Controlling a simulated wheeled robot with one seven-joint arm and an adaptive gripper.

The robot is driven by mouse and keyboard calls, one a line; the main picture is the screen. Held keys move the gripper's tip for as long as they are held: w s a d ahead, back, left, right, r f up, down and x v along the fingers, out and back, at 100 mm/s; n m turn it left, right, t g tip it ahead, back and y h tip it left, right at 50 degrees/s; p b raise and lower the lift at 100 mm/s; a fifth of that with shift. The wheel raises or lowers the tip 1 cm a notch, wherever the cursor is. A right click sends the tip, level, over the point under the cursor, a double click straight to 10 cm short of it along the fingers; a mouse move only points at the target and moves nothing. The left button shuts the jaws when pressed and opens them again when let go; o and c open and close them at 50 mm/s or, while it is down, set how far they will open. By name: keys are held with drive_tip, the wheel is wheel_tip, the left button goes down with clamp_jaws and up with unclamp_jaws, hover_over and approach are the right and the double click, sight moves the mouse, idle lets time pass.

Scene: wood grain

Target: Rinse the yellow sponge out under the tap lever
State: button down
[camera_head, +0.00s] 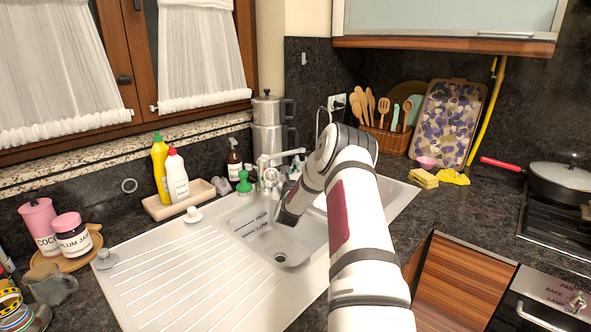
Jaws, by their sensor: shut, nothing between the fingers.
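The tap (284,155) stands at the back of the white sink (190,262), its spout or lever pointing right; which part is the lever is hard to tell. Yellow sponges (423,179) lie in a small stack on the counter right of the sink. No sponge shows in the visible part of the basin. My arm reaches from the lower right over the sink. My gripper (284,221) points down into the basin just in front of the tap, shut and empty. My arm hides the right part of the basin.
A yellow cloth (453,177) lies beside the sponges. A utensil basket (386,138) and a patterned tray (447,122) stand behind. A pan (560,182) sits on the hob at right. Bottles (176,177) stand left of the tap. The drainboard is mostly clear.

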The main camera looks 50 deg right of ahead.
drive_tip(key=shift+r+n, duration=0.7)
drive_tip(key=shift+n, duration=0.1)
drive_tip(key=shift+r, duration=0.1)
